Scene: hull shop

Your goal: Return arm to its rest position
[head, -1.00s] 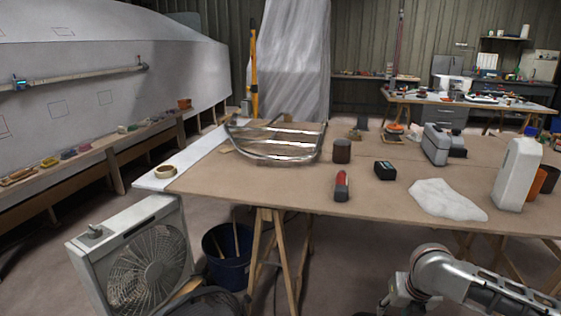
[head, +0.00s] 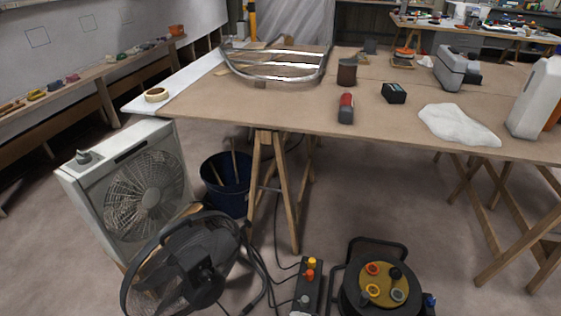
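Neither of my grippers shows in the head view now, and no part of my arms is in the picture. The workbench (head: 230,105) stands ahead on wooden trestles. On it lie a curved clear-and-metal frame (head: 275,66), a brown jar (head: 347,71), a red and black tool (head: 346,108), a small black box (head: 394,93) and a white cloth (head: 458,125).
A white box fan (head: 130,185), a black round fan (head: 195,265), a blue bucket (head: 226,183), a control box with buttons (head: 308,285) and a cable reel (head: 380,282) stand on the floor before the bench. Cables run between them. Floor at right is clear around the trestle legs.

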